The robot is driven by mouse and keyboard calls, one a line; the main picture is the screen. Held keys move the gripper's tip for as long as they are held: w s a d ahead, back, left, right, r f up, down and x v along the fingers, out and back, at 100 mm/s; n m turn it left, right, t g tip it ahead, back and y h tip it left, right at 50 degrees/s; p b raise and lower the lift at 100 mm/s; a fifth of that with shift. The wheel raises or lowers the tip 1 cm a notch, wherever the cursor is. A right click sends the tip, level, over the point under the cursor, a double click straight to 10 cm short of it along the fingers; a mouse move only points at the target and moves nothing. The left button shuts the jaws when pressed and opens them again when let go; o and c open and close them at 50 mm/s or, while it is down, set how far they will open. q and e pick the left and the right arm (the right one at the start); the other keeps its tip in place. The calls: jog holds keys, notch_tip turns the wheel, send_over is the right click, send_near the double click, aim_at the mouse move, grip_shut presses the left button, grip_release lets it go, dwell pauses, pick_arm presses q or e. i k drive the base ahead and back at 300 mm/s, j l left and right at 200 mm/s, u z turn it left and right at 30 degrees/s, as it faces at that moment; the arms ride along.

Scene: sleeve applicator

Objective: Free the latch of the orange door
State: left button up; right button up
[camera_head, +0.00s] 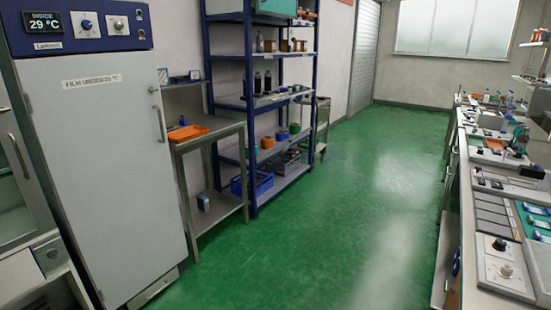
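No orange door and no latch of one can be made out in the head view. A tall cabinet with a light grey door (105,165) stands at the left, shut, with a vertical handle (158,117) on its right edge. Its dark blue top panel (85,28) has a display reading 29 °C and a knob. Part of another cabinet with a glass front (14,190) shows at the far left edge. Neither of my grippers is in view.
A steel side table (208,140) with an orange tray (188,133) stands right of the cabinet. A blue-framed shelf rack (249,85) is beyond it. A long workbench (510,197) with instruments runs along the right. The green floor (345,220) between is clear.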

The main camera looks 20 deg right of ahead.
aim_at(449, 288)
jog(key=i+j+z, duration=0.1)
jog(key=z, duration=0.3)
jog(key=i+j+z, duration=0.15)
jog(key=z, duration=0.25)
jog(key=j+z, duration=0.35)
jog(key=i+z, duration=0.15)
jog(key=z, duration=0.25)
jog(key=i+j+z, duration=0.15)
jog(key=z, duration=0.25)
jog(key=i+j+z, duration=0.1)
jog(key=z, duration=0.3)
jog(key=i+j+z, duration=0.2)
jog(key=j+z, duration=0.15)
